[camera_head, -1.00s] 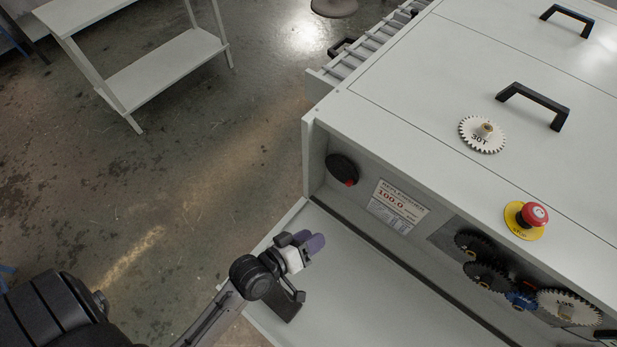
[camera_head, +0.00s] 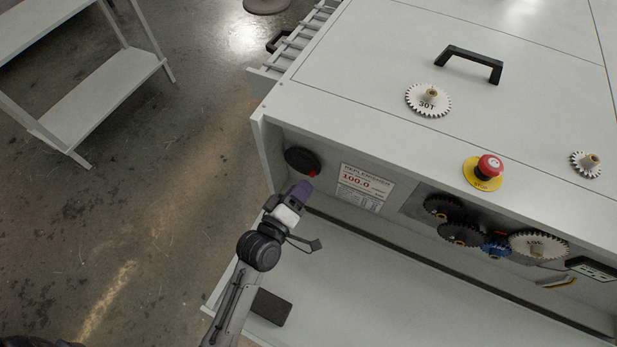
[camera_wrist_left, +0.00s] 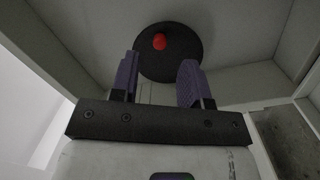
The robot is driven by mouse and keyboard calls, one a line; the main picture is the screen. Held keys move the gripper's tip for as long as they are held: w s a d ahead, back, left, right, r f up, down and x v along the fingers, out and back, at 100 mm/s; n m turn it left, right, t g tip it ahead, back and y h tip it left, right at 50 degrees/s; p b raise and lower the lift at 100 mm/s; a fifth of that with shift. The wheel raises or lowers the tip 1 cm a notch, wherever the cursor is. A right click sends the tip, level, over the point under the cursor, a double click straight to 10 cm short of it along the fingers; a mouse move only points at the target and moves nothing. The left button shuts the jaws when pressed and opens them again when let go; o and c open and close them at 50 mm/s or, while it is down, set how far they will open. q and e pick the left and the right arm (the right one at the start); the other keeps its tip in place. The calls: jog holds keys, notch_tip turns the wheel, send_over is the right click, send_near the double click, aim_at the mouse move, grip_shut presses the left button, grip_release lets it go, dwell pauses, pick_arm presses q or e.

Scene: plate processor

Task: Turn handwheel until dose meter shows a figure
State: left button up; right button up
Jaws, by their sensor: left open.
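The handwheel (camera_head: 301,160) is a black disc with a small red knob, on the front panel of the machine near its left end. It also shows in the left wrist view (camera_wrist_left: 178,62), ahead of my fingers, with the red knob (camera_wrist_left: 159,41) at its upper left. My left gripper (camera_head: 301,190) is open and empty, its purple fingers just below the wheel. In the left wrist view its two fingertips (camera_wrist_left: 160,65) are apart, with the wheel beyond and between them. A label plate (camera_head: 362,184) right of the wheel reads 100.0 in red. My right gripper is not in view.
Dark gears (camera_head: 461,234), a white gear (camera_head: 538,246) and a blue gear sit in the panel further right. A red stop button (camera_head: 490,166) and a loose 30T gear (camera_head: 428,101) are on top. A pale shelf (camera_head: 380,285) runs below the panel.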

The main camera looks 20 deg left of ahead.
aim_at(302, 163)
pick_arm(q)
jog(key=shift+w+d, duration=0.15)
jog(key=shift+w, duration=0.95)
jog(key=shift+w+d, duration=0.15)
jog(key=shift+w, duration=0.9)
grip_shut()
